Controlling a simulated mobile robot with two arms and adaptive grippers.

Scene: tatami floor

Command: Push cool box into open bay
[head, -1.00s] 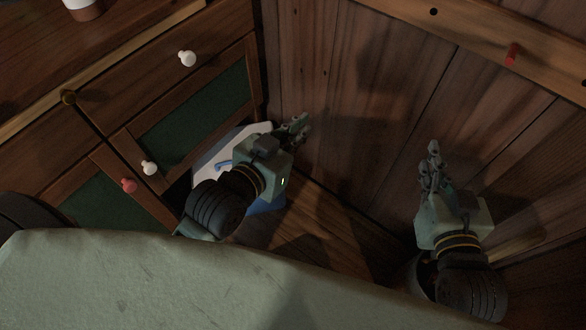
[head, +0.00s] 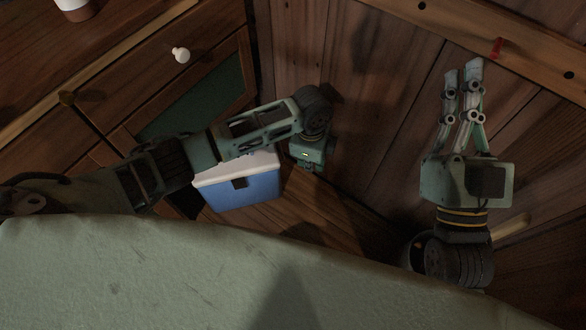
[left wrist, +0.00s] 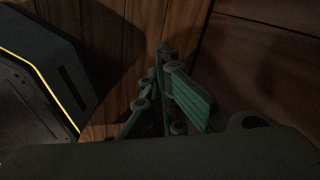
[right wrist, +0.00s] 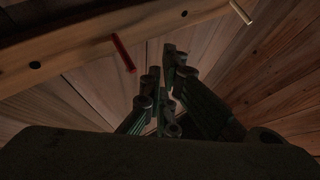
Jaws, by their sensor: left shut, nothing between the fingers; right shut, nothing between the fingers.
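The cool box (head: 250,193), blue with a white lid and a dark latch, stands on the wooden floor beside the cabinet. My left arm crosses above it and hides part of its lid. My left gripper (head: 309,160) is to the right of the box, against the plank wall side, pointing down; its fingers are mostly hidden in the head view. In the left wrist view the fingers (left wrist: 164,58) are together and empty. My right gripper (head: 462,70) is far right of the box, pointing at the wall, shut and empty; it also shows in the right wrist view (right wrist: 170,55). The open bay is not clearly visible behind my left arm.
A wooden cabinet (head: 130,70) with a white knob (head: 181,55) and green panel (head: 205,100) stands at left. A plank wall (head: 380,110) closes the back, with a rail holding a red peg (head: 496,47). Bare floor (head: 330,215) lies right of the box.

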